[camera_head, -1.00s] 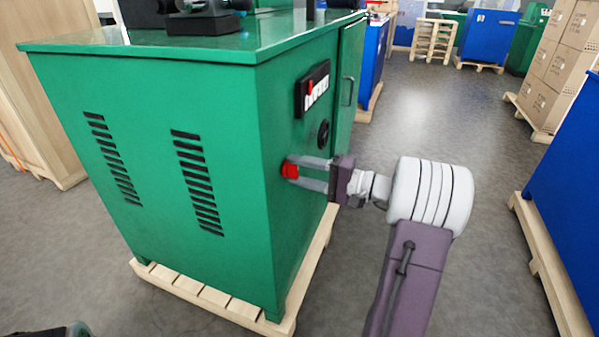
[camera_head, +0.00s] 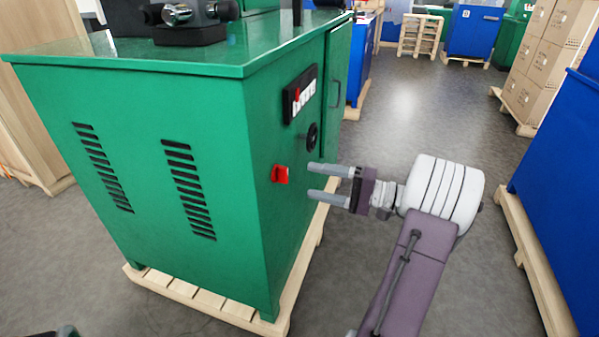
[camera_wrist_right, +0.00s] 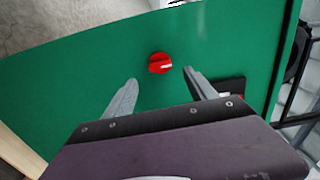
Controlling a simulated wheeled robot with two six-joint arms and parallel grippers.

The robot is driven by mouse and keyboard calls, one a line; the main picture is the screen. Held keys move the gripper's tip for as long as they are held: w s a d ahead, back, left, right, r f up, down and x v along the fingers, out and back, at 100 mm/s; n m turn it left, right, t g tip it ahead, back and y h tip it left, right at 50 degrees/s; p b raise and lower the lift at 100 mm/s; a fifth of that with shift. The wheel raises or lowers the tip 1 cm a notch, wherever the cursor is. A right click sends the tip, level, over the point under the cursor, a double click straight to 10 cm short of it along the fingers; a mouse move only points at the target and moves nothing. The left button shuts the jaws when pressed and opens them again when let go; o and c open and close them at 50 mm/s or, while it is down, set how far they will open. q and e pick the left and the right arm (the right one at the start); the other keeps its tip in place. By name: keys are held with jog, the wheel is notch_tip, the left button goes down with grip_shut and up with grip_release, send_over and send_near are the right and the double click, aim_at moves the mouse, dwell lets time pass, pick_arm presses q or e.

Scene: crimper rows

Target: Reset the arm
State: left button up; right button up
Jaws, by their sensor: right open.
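My right gripper (camera_head: 311,181) is open and empty, to the right of the green machine's side panel. A red knob (camera_head: 280,174) sits on that panel, just left of the fingertips and apart from them. In the right wrist view the red knob (camera_wrist_right: 160,63) lies beyond and between the two open fingers (camera_wrist_right: 160,82). My right arm (camera_head: 420,255) reaches in from the lower right. I cannot make out my left gripper in the head view.
The green machine (camera_head: 150,110) stands on a wooden pallet (camera_head: 205,300). Its panel also bears a black dial (camera_head: 312,137) and a switch plate (camera_head: 299,95). A blue cabinet (camera_head: 555,180) is at the right edge. Grey floor (camera_head: 430,105) lies open between them.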

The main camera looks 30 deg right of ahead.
jog(key=shift+s+d, duration=0.45)
jog(key=shift+s, duration=0.1)
jog(key=shift+a+f, duration=0.1)
jog(key=s+a+f+n+g+h, duration=0.1)
jog(key=s+a+f+g, duration=0.2)
jog(key=a+f+g, duration=0.4)
jog(key=s+a+f+n+g+h, duration=0.1)
jog(key=s+a+f+g, duration=0.2)
jog(key=a+f+g, duration=0.45)
jog(key=s+a+f+n+t+h, duration=0.1)
jog(key=s+a+f+n+h, duration=0.1)
jog(key=s+f+n+h, duration=0.6)
notch_tip(320, 180, up, 40)
jog(key=w+h+p, duration=0.1)
jog(key=w+p, duration=0.1)
jog(key=p, duration=3.6)
jog(key=shift+w+f+t, duration=0.15)
jog(key=shift+t, duration=0.3)
